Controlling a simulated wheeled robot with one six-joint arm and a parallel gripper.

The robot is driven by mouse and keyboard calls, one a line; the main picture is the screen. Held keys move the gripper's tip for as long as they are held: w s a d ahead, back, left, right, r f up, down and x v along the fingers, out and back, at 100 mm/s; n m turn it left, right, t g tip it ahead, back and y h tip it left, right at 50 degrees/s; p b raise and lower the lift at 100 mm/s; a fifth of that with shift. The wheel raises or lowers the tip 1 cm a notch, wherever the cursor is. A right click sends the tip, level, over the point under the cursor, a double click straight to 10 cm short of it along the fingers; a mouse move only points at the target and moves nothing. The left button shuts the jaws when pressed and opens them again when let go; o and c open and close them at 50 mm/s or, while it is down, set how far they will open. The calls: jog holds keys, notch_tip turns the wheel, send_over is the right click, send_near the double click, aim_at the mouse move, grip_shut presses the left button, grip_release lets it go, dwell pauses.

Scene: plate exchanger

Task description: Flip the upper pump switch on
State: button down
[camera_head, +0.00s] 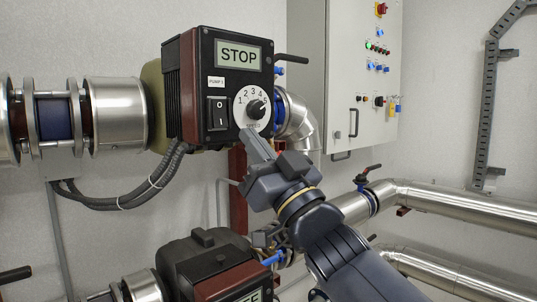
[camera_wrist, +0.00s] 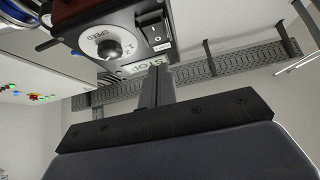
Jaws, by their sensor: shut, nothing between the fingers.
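The upper pump's control box (camera_head: 206,66) hangs on the pipe and its display (camera_head: 238,55) reads STOP. Its black rocker switch (camera_head: 217,114), marked O above and I below, sits at the lower left of the front face, beside the round speed dial (camera_head: 252,106). In the wrist view the box is upside down, with the switch (camera_wrist: 152,27) right of the dial (camera_wrist: 110,46). My gripper (camera_head: 248,136) is shut and empty. Its tips are just below the dial, right of and lower than the switch. In the wrist view the fingers (camera_wrist: 157,70) overlap the STOP display. Contact cannot be told.
A lower pump box (camera_head: 215,265) stands below, partly cut off. A grey cabinet (camera_head: 345,70) with lamps is on the wall at right. A black-handled valve (camera_head: 290,59) sticks out right of the upper box. Cables (camera_head: 125,200) hang at left; silver pipes (camera_head: 455,205) run right.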

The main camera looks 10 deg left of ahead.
aim_at(221, 119)
jog(key=w+a, duration=0.1)
jog(key=a, duration=0.1)
jog(key=w+a+r+p, duration=0.1)
jog(key=w+a, duration=0.1)
jog(key=shift+w+r, duration=0.15)
jog(key=shift+r, duration=0.05)
jog(key=shift+w+a+f, duration=0.1)
jog(key=shift+w+a, duration=0.2)
jog(key=shift+a, duration=0.05)
jog(key=shift+f, duration=0.1)
